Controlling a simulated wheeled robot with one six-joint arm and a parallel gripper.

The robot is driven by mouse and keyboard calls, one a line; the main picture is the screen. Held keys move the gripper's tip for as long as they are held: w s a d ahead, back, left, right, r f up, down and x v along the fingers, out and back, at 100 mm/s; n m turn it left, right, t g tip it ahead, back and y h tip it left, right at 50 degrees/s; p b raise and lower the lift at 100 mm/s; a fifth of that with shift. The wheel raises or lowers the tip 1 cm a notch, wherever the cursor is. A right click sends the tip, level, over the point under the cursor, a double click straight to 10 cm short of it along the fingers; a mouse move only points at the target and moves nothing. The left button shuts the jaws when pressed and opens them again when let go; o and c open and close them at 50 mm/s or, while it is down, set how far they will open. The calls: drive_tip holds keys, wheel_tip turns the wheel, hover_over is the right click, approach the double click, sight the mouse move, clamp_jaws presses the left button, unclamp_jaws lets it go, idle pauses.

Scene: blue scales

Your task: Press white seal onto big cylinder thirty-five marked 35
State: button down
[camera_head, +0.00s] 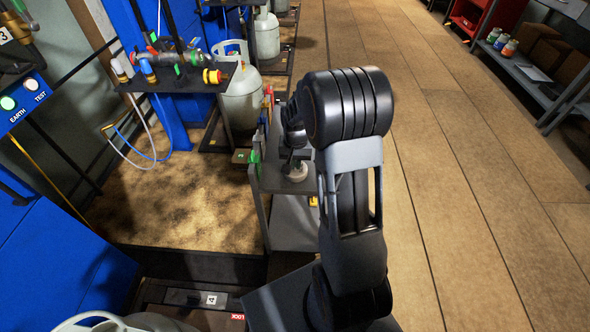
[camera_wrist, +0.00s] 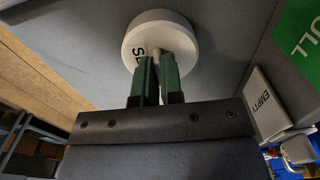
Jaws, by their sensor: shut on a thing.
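The white seal (camera_wrist: 184,35) is a round disc with dark lettering, partly covered by my fingers in the wrist view. My gripper (camera_wrist: 157,72), with green fingers, is shut on the seal's middle. The seal lies at or just above a grey surface; I cannot tell if it touches. In the head view the seal (camera_head: 294,173) shows small and pale over a grey shelf, below my gripper (camera_head: 292,157). A pale grey gas cylinder (camera_head: 240,103) stands left of my arm, and another (camera_head: 266,40) is behind it. No 35 mark is readable.
A bench (camera_head: 188,80) with valves and fittings is at upper left. The grey shelf (camera_head: 272,183) is beside my arm. Another cylinder top (camera_head: 150,322) shows at bottom left. A green FULL sign (camera_wrist: 300,32) and white EMPTY sign (camera_wrist: 264,100) are nearby. Open floor lies right.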

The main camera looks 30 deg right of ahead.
drive_tip(key=shift+r+p, duration=1.65)
drive_tip(key=shift+r, duration=0.3)
